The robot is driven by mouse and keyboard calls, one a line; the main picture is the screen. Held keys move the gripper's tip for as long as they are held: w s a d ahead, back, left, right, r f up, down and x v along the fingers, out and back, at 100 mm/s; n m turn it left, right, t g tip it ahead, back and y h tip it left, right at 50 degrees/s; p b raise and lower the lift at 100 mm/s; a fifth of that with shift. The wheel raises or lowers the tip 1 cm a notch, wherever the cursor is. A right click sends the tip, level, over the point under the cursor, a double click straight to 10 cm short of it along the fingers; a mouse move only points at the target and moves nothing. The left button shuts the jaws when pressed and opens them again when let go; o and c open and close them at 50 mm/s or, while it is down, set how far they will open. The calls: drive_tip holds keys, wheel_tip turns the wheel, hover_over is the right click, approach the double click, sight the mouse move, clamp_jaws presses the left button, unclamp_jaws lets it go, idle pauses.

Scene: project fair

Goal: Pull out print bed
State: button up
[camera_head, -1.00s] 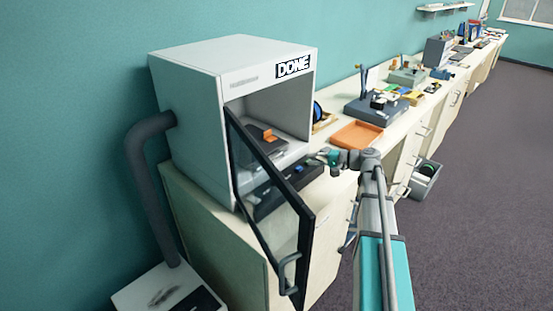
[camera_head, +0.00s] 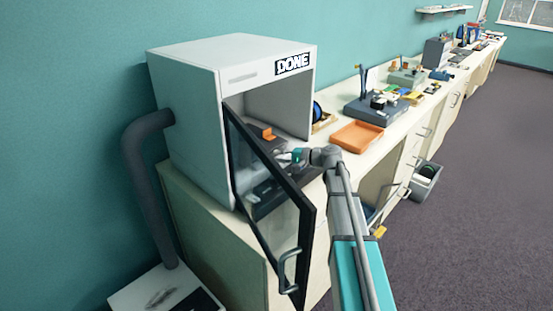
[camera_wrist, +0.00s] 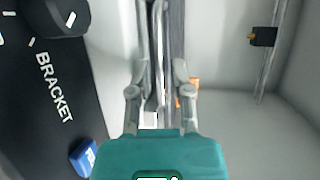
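The white enclosure (camera_head: 188,120) labelled DONE stands on the counter with its black-framed glass door (camera_head: 275,190) swung open. Inside, the dark print bed (camera_head: 277,146) carries an orange part (camera_head: 268,133), which also shows in small part in the wrist view (camera_wrist: 194,86). My gripper (camera_head: 297,155) is at the enclosure's opening, at about the bed's front edge. In the wrist view my gripper (camera_wrist: 159,70) has its two fingers apart, with the bed's thin edge seen edge-on near and between them. Whether they touch it cannot be told.
A black panel marked BRACKET (camera_wrist: 52,105) with a blue item (camera_wrist: 84,157) lies close beside my gripper. The open door is left of my arm. An orange tray (camera_head: 357,136) is on the counter to the right.

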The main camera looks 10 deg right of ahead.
drive_tip(key=shift+w+a+f, duration=0.1)
drive_tip(key=shift+w+a, duration=0.1)
drive_tip(key=shift+a, duration=0.1)
clamp_jaws()
drive_tip(key=shift+s, duration=0.2)
